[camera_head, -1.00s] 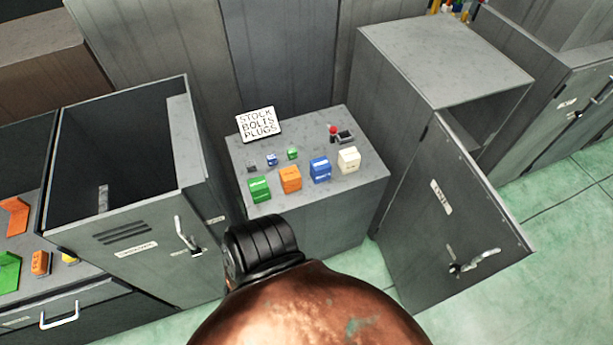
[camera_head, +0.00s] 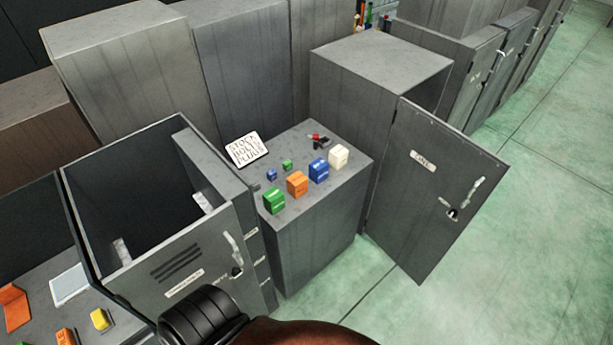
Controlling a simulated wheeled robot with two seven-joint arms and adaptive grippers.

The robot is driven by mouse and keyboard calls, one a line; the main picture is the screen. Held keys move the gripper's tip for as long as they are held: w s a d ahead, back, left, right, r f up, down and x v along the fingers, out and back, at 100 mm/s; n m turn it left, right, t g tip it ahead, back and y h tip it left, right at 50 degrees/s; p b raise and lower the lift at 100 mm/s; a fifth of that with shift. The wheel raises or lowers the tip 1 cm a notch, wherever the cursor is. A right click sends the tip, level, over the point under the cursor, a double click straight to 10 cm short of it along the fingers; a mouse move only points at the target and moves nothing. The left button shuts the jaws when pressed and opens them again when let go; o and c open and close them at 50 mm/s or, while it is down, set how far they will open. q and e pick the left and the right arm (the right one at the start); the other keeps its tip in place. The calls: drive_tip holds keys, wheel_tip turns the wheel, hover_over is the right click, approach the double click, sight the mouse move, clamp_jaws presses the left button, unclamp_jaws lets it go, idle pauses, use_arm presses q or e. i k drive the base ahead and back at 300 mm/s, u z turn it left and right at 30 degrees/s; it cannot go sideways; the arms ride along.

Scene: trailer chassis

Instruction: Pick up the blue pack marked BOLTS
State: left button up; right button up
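A blue pack (camera_head: 319,170) stands upright on the top of a low grey cabinet (camera_head: 318,200), between an orange pack (camera_head: 297,184) and a white pack (camera_head: 338,157). Its white marking is too small to read. A much smaller blue block (camera_head: 271,174) lies behind and left of it. A green pack (camera_head: 274,201) stands at the left end of the front row. Neither gripper shows. Only a copper and black part of my own arm shows at the bottom edge, well below the packs.
A sign reading STOCK, BOLTS, PLUGS (camera_head: 247,150) stands behind the packs. A red and black item (camera_head: 319,141) and a small green block (camera_head: 287,165) share the top. Green floor is clear front right.

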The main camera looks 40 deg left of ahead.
sight(319, 167)
drive_tip(key=u, duration=1.7)
